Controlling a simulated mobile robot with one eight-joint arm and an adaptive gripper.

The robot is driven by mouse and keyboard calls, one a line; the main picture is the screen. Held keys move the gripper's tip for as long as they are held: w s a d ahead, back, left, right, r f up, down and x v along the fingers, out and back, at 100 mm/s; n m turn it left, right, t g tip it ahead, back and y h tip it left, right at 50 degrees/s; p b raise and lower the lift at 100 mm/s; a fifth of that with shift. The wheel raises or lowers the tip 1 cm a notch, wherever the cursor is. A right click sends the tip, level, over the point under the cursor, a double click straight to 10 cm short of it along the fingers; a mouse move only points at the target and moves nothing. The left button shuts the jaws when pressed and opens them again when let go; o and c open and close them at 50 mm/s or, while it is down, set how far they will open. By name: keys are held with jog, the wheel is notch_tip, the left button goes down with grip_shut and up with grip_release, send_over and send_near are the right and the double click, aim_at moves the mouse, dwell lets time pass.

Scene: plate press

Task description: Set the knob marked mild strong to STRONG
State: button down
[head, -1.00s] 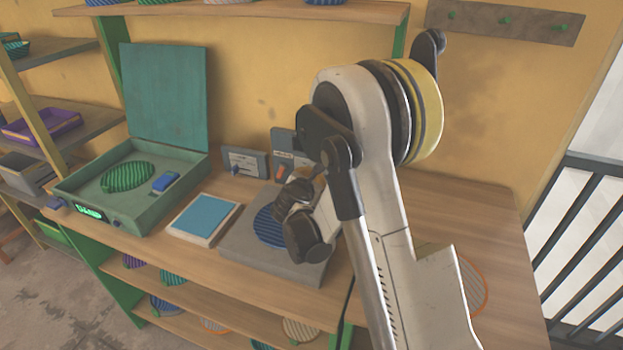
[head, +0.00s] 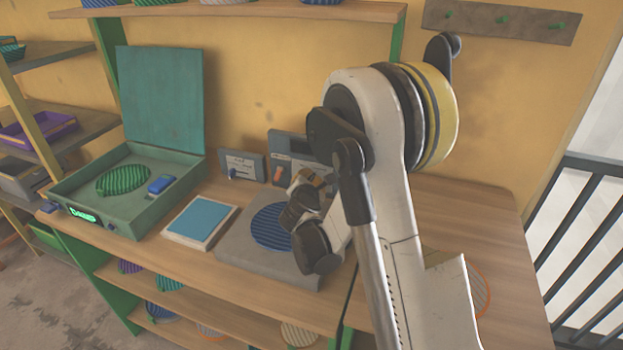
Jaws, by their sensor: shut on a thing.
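A grey control box (head: 287,143) with an orange lever (head: 277,174) stands against the wall at the back of the bench. My gripper (head: 314,182) is at the right front of this box and covers its lower right part. The gripper is shut, its fingertips turned away from the camera and mostly hidden by my wrist. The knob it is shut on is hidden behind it. The mild and strong marks cannot be read, so the knob's setting cannot be told.
A smaller grey panel (head: 243,165) stands left of the box. A grey slab with a blue ribbed disc (head: 271,227), a blue pad (head: 198,216) and a green open-lidded press (head: 97,215) line the bench. The bench's right part (head: 470,215) is mostly clear.

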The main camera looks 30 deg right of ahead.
jog(key=c, duration=1.5)
grip_release()
jog(key=v, duration=1.2)
